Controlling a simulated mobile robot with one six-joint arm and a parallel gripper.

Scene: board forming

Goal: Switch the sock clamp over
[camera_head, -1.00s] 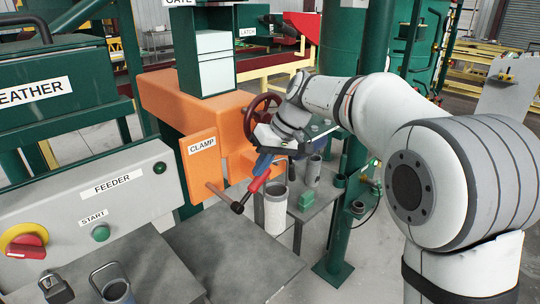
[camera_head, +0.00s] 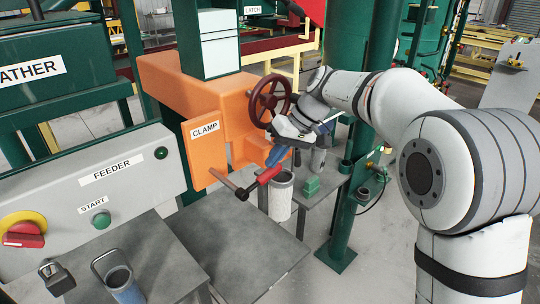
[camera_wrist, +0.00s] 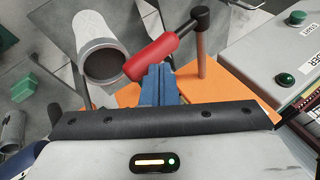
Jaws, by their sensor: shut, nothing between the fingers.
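The orange clamp (camera_head: 214,152) carries a CLAMP label. A metal rod (camera_head: 226,182) sticks out from its front to a black hub, and a lever with a red handle (camera_head: 268,175) slants up to the right from this hub. My gripper (camera_head: 275,158) has its blue fingers shut and empty at the upper end of the red handle. In the wrist view the shut fingers (camera_wrist: 158,80) lie right against or very near the red handle (camera_wrist: 152,58); I cannot tell whether they touch. The black hub (camera_wrist: 200,18) shows at the top.
A dark red handwheel (camera_head: 270,100) is close to my wrist. A pale cylinder (camera_head: 281,195) and a green block (camera_head: 312,185) are near the lever. The feeder panel (camera_head: 130,190) is at left. The grey tabletop (camera_head: 235,245) below the lever is bare.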

